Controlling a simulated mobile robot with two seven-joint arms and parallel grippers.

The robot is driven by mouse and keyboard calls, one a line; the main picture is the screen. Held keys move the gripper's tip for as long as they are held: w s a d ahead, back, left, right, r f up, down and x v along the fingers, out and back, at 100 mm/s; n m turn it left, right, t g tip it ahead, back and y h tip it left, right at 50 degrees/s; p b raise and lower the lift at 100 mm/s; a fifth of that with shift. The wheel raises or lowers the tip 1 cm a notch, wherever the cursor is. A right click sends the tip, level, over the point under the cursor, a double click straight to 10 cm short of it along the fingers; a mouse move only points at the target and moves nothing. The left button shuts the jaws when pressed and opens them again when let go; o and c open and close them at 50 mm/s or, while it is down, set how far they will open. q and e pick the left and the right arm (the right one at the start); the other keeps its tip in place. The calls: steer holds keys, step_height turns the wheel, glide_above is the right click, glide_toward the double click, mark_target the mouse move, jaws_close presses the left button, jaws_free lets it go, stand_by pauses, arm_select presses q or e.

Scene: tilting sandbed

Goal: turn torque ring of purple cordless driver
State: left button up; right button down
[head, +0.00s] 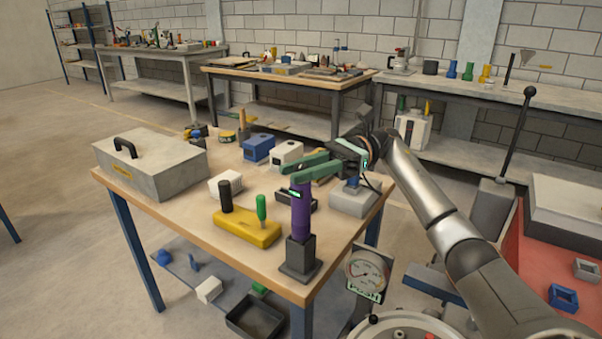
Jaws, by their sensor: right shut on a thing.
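The purple cordless driver (301,214) stands upright near the front right corner of the wooden-topped table. Its lower end sits in a dark grey block-shaped base (298,260). My right gripper (292,174), with green fingers, reaches in from the right at the driver's top end and is shut on the driver. The fingers cover the top, so the torque ring cannot be made out clearly. My left gripper is out of view.
A yellow block (246,230) with a black and a green handle stands just left of the driver. A round gauge (367,273) stands off the table's front right.

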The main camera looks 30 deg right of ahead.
stand_by(0.3)
steer(key=c, duration=0.6)
jaws_free()
steer(key=shift+d, duration=3.75)
steer(key=shift+r, duration=0.1)
